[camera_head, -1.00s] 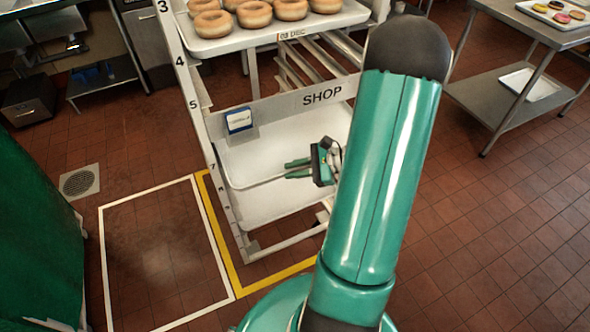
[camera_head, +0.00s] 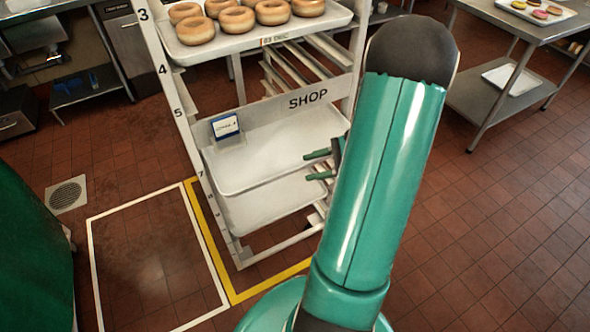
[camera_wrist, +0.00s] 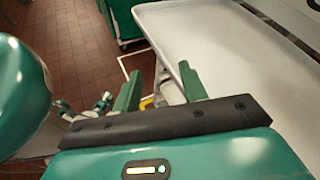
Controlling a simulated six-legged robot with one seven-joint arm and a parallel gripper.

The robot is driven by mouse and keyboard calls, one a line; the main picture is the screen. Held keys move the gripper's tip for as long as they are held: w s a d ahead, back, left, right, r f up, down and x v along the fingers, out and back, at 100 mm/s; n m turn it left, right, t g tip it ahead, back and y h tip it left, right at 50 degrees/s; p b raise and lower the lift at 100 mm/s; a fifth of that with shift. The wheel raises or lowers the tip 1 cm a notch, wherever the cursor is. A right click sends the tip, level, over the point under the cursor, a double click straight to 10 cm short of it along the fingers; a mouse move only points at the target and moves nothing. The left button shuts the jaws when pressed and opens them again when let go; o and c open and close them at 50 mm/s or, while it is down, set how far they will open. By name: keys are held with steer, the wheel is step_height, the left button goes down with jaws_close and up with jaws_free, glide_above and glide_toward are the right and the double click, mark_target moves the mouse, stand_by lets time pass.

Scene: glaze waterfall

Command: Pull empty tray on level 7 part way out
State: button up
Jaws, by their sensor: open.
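A white rack holds an empty white tray (camera_head: 235,183) near the 7 mark, below the SHOP board, with another empty white tray (camera_head: 245,218) close under it. My gripper (camera_head: 307,166) is open and empty at the right part of the upper tray's front rim, one finger showing above the other. My arm hides its body. In the wrist view, the two green fingers (camera_wrist: 158,82) stand apart, and a tray's rim (camera_wrist: 168,42) runs down behind the right finger. I cannot tell whether the finger touches it or whether the rim lies between the fingers.
A tray of doughnuts (camera_head: 270,38) sits higher on the rack. A blue-edged card (camera_head: 225,126) is at the SHOP board's (camera_head: 315,96) left end. A metal table (camera_head: 500,80) stands at right.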

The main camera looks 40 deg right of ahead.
steer(key=v, duration=0.5)
steer(key=shift+w, duration=0.1)
stand_by(0.3)
steer(key=w+a+r+n+g+h, duration=0.1)
steer(key=a+r+n+g, duration=0.2)
steer(key=a, duration=0.3)
steer(key=w+a+r+n+g+h, duration=0.1)
steer(key=w+a+r+n+g, duration=0.15)
steer(key=a+n, duration=0.2)
steer(key=w+a+r+n+g, duration=0.1)
steer(key=a+r+n+g, duration=0.15)
steer(key=a, duration=0.45)
steer(key=s+a+r+n+t+h, duration=0.3)
steer(key=a+r+n+h, duration=0.4)
steer(key=a+r+n, duration=0.3)
steer(key=s+a+n, duration=0.1)
steer(key=a+n, duration=0.2)
steer(key=shift+a+t+h, duration=0.25)
steer(key=shift+t+h, duration=0.15)
